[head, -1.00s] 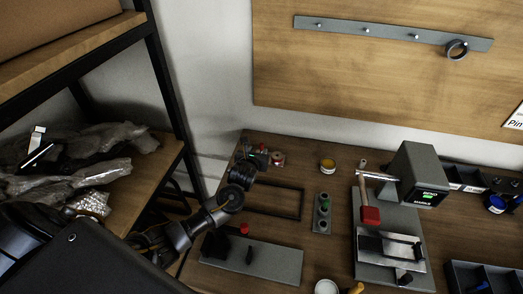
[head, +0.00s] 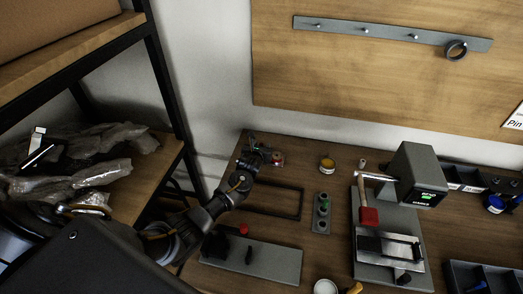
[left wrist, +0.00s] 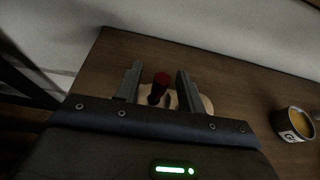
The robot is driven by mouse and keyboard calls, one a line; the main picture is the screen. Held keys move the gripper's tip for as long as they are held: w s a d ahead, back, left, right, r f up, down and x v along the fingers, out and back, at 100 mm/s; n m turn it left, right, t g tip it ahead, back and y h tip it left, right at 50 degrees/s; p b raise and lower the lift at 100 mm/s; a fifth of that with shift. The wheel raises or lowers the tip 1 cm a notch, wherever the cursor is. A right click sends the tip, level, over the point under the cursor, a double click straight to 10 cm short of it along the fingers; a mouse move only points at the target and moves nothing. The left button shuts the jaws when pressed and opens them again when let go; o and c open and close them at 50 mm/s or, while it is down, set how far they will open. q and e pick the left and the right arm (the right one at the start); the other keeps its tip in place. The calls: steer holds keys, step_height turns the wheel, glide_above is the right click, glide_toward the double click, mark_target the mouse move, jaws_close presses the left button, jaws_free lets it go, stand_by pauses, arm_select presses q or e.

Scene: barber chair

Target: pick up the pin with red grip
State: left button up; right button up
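The pin with red grip (left wrist: 160,84) shows in the left wrist view, its dark red top between my left gripper's fingers. A pale round piece (left wrist: 206,103) lies behind it, partly hidden. My left gripper (left wrist: 157,84) is open, with a finger on each side of the pin and gaps visible. In the head view my left gripper (head: 262,151) is over the far left corner of the table, beside a small red-and-pale item (head: 278,159). How the pin's lower end is held is hidden. My right gripper is not in view.
A yellow-filled pot (head: 327,165) stands right of the gripper. A press machine (head: 418,172) stands to the right. A shelf (head: 150,185) is at left.

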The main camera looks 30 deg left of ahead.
arm_select(q)
jaws_close()
steer(key=shift+r, duration=0.15)
steer(key=shift+r, duration=0.6)
steer(key=s+d+r+p, duration=0.4)
steer(key=s+d+r, duration=0.3)
steer(key=s+r, duration=0.4)
steer(key=shift+s+r, duration=0.35)
steer(key=shift+s, duration=0.25)
steer(key=shift+f, duration=0.1)
